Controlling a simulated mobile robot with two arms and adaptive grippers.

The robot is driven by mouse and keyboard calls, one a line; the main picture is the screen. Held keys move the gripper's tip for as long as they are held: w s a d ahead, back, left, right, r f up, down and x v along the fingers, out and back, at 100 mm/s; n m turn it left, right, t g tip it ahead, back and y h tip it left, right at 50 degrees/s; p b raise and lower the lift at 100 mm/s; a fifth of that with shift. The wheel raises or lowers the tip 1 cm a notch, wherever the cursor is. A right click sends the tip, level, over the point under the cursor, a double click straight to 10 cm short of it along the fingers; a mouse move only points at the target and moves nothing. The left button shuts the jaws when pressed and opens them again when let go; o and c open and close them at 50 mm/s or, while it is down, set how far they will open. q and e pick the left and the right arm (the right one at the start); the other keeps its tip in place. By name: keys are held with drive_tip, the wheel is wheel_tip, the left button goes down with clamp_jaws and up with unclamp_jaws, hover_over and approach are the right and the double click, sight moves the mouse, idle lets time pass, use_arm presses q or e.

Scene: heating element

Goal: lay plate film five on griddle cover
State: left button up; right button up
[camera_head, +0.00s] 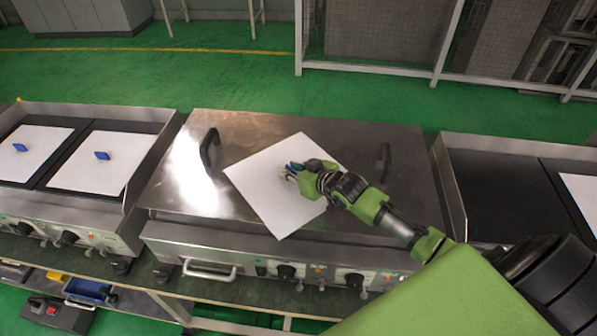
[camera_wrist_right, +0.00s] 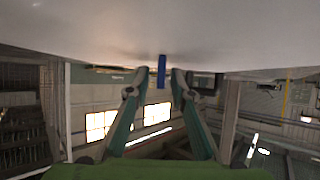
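A white square plate film (camera_head: 265,180) with a blue tab (camera_head: 293,167) is over the steel griddle cover (camera_head: 240,128), turned at an angle. Its near corner reaches past the cover's front edge. I cannot tell whether it touches the cover. My right gripper (camera_head: 296,172) is at the tab. In the right wrist view the blue tab (camera_wrist_right: 161,70) stands between the two fingertips of the right gripper (camera_wrist_right: 160,78), with a gap at each side, so the gripper is open around it. The film's white surface (camera_wrist_right: 160,30) fills the top there. My left gripper is not in view.
The cover has a dark handle at its left (camera_head: 210,147) and another at its right (camera_head: 385,160). The left griddle (camera_head: 100,109) carries two white films with blue tabs (camera_head: 20,147). Another griddle (camera_head: 495,190) stands at the right. Knobs (camera_head: 286,271) line the front.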

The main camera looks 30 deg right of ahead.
drive_tip(key=b+v, duration=0.1)
drive_tip(key=v, duration=0.9)
drive_tip(key=shift+s+d, duration=0.1)
drive_tip(key=shift+s, duration=0.1)
drive_tip(key=shift+v, duration=0.8)
